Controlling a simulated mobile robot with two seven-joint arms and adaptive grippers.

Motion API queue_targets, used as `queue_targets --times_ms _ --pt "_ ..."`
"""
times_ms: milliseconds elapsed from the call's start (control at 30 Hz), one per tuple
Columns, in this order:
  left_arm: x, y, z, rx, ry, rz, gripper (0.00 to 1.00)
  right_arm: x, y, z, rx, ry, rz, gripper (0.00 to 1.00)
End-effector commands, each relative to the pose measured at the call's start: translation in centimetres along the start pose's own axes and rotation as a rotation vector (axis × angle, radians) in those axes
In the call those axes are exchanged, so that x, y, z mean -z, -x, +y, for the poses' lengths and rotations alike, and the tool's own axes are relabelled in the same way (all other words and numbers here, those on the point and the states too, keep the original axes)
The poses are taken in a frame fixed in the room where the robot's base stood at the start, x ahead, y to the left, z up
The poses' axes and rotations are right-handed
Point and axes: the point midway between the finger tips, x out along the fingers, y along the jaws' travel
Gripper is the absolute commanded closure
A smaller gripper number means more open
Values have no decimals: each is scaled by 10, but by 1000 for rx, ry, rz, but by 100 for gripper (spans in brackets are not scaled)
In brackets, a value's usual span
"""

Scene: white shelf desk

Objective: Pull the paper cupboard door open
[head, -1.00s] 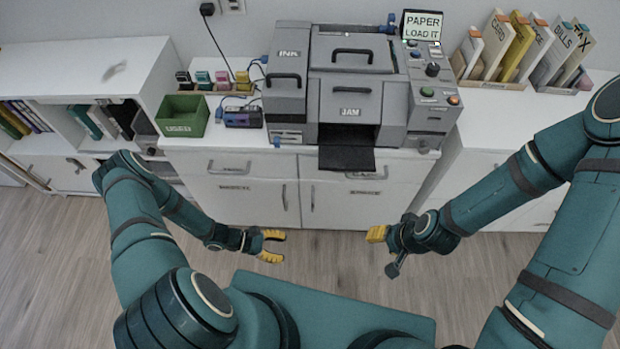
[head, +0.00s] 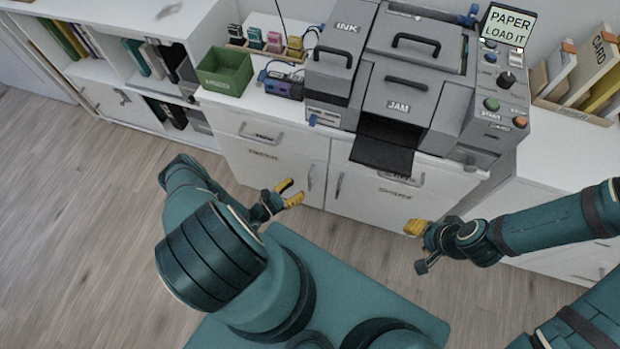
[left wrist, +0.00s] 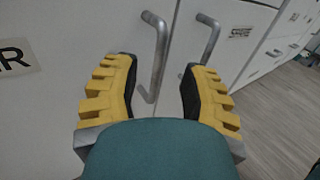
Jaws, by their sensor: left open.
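The paper cupboard door (head: 262,176) is the left of two white doors below the printer and looks shut. Its label is too small to read in the head view; the left wrist view shows the letters "R" at its end on the paper door (left wrist: 70,30). Its grey upright bar handle (head: 310,178) is near its right edge. In the left wrist view this handle (left wrist: 160,50) appears between the open yellow fingers of my left gripper (left wrist: 158,90), seemingly apart from them. In the head view my left gripper (head: 291,193) is left of the handle. My right gripper (head: 415,228) is by the right door, its finger gap unclear.
The right door (head: 370,205) has its own handle (head: 339,185) close to the paper one, also visible in the left wrist view (left wrist: 200,50). A grey printer (head: 400,90) stands on top, its black tray (head: 383,145) jutting out. Wooden floor (head: 90,180) is clear at left.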

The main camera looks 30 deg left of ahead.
Motion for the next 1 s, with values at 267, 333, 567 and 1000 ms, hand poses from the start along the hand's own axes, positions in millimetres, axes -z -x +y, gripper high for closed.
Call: queue_targets --times_ms 267,333,567,1000 --pt "1 -48 0 2 -1 -1 57 1 -5 2 0 0 3 53" --pt "0 -56 0 2 0 -1 57 1 -6 2 0 0 3 53" --pt "0 -66 0 1 1 1 57 1 -7 3 0 0 4 53" --pt "0 -66 0 1 1 1 100 1 -7 3 0 0 4 53"
